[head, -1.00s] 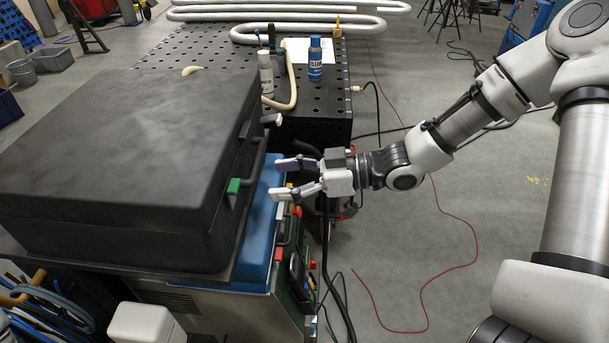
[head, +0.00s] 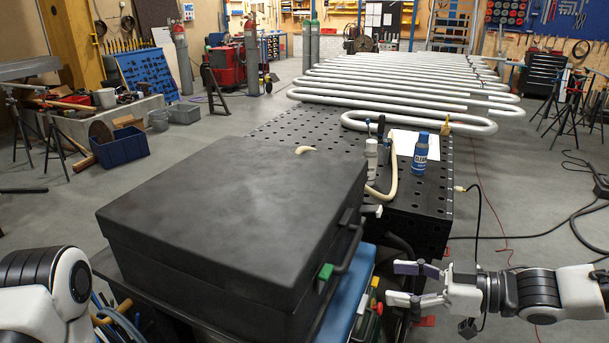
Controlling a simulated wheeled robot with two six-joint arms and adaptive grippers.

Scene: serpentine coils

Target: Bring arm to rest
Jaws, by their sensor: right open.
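My right gripper (head: 402,284) is at the lower right of the head view, its arm coming in from the right edge. It is open, its fingers pointing left, with nothing seen between them. It is to the right of the black case (head: 235,215), near the blue top (head: 348,290) of the unit under the case. I cannot tell whether it touches anything. Part of my left arm (head: 45,290) shows at the lower left, but the left gripper is out of view.
A black perforated table (head: 290,128) stands behind the case, with a blue bottle (head: 420,154), a white bottle (head: 371,158) and a paper sheet on it. Long white serpentine coils (head: 400,95) stretch behind. Cables lie on the floor at right. Open floor (head: 215,145) shows at left.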

